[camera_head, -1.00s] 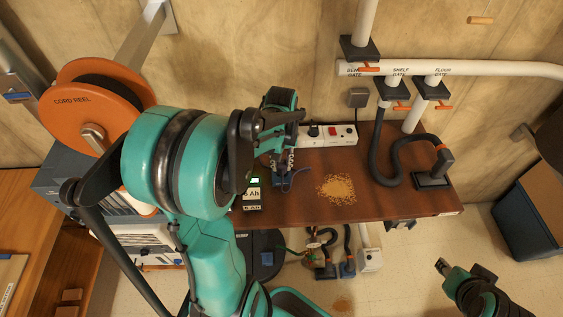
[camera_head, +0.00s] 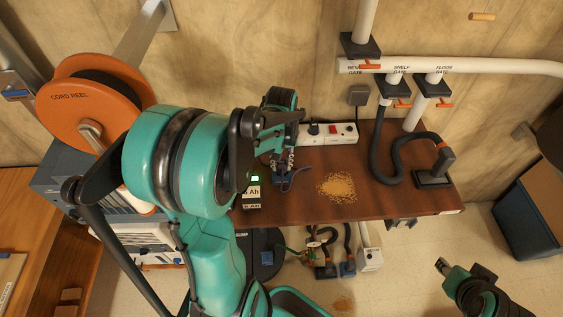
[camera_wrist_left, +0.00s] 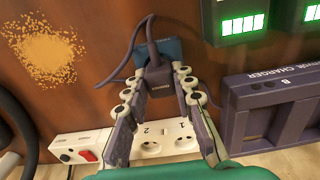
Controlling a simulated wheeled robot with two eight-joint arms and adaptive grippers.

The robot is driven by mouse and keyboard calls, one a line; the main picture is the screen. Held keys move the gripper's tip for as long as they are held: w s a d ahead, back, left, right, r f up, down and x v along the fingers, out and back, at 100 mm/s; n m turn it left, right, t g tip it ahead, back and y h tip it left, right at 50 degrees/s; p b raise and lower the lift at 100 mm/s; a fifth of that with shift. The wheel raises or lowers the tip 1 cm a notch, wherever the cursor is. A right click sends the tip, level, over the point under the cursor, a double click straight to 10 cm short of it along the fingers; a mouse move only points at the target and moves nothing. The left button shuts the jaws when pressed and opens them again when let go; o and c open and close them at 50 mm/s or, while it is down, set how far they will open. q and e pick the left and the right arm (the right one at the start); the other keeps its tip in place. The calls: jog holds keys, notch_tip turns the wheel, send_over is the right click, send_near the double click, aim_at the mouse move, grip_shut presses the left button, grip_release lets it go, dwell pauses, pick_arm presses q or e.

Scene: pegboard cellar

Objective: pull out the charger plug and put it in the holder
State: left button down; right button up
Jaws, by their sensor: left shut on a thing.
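My left gripper (camera_wrist_left: 158,82) is shut on the dark charger plug (camera_wrist_left: 159,78), whose grey cord (camera_wrist_left: 134,42) curves up and left in the left wrist view. A small blue block (camera_wrist_left: 174,48), possibly the holder, shows just behind the plug. I cannot tell whether they touch. The white power strip (camera_wrist_left: 150,145) is apart from the plug, and its sockets 1 and 2 show bare. In the head view the left gripper (camera_head: 283,163) is over the bench and hides most of the plug. My right gripper (camera_head: 443,265) is far from these at lower right; its jaw state is unclear.
A purple-grey battery charger (camera_wrist_left: 275,90) lies close beside the left gripper, near batteries with green displays (camera_wrist_left: 243,25). A sawdust pile (camera_head: 336,188) and a dark hose (camera_head: 382,165) are on the bench (camera_head: 300,211). An orange cord reel (camera_head: 95,105) stands left.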

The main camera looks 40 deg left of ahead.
aim_at(282, 162)
pick_arm(q)
jog(key=shift+f+b, duration=0.6)
jog(key=shift+f, duration=0.1)
dwell(0.7)
jog(key=shift+r, duration=0.1)
dwell(0.7)
jog(key=c, duration=0.7)
grip_release()
jog(key=shift+r, duration=0.15)
jog(key=shift+r+p, duration=2.9)
jog(key=shift+r, duration=0.5)
